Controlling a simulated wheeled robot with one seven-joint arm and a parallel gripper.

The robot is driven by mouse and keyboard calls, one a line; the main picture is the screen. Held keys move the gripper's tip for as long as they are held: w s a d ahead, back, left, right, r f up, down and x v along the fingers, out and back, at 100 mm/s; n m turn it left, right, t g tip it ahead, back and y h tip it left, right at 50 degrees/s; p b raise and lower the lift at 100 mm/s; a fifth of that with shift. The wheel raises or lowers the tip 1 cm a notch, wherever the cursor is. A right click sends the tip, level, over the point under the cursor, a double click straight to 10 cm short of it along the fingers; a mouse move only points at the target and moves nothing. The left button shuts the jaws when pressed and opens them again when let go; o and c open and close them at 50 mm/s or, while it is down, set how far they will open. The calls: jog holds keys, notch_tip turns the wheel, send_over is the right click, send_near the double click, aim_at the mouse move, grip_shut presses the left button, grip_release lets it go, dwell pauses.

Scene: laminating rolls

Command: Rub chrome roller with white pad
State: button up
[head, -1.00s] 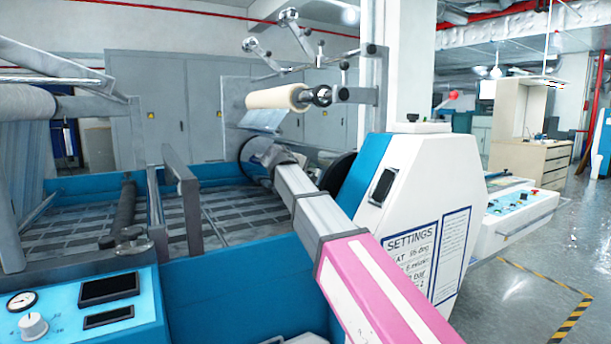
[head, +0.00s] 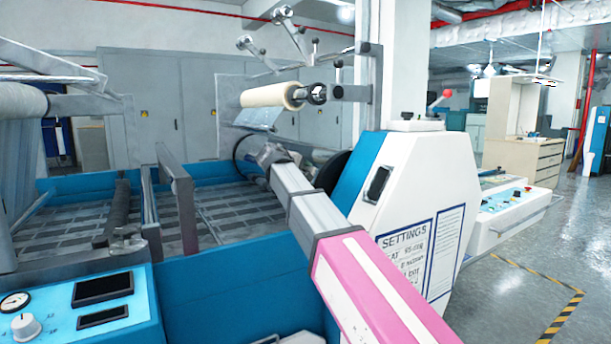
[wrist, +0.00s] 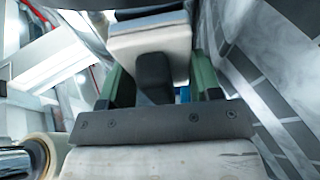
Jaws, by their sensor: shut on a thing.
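My gripper (wrist: 160,85) has green fingers and is shut on the dark handle of a tool. The tool has a dark grey crossbar (wrist: 160,123) with screws. A broad off-white surface that looks like the white pad (wrist: 165,162) lies along the bar's lower edge. A shiny chrome cylinder (wrist: 14,162), perhaps the chrome roller, shows at the lower left of the wrist view, apart from the visible pad. The gripper tips and pad cannot be made out there, and contact with a roller cannot be told.
A cream film roll (head: 272,96) hangs above my arm's far end. The white housing (head: 415,215) stands close on the arm's right. Grey upright bars (head: 180,200) and a blue control panel (head: 85,305) are on the left. Open floor lies at far right.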

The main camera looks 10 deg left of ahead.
jog(key=w+a, duration=0.6)
jog(key=w, duration=0.2)
dwell(1.2)
jog(key=shift+s+a+r, duration=0.4)
jog(key=shift+s+a, duration=0.1)
jog(key=shift+a, duration=0.2)
jog(key=shift+s+a+r, duration=0.4)
jog(key=shift+s+a, duration=0.1)
jog(key=shift+a, duration=0.2)
jog(key=shift+s+a+r, duration=0.4)
jog(key=shift+s+a, duration=0.1)
jog(key=shift+a, duration=0.2)
jog(key=shift+s+a+r, duration=0.7)
jog(key=shift+s+a, duration=0.15)
jog(key=shift+a, duration=0.2)
jog(key=w+d+f, duration=0.3)
jog(key=d, duration=0.2)
jog(key=shift+w, duration=0.35)
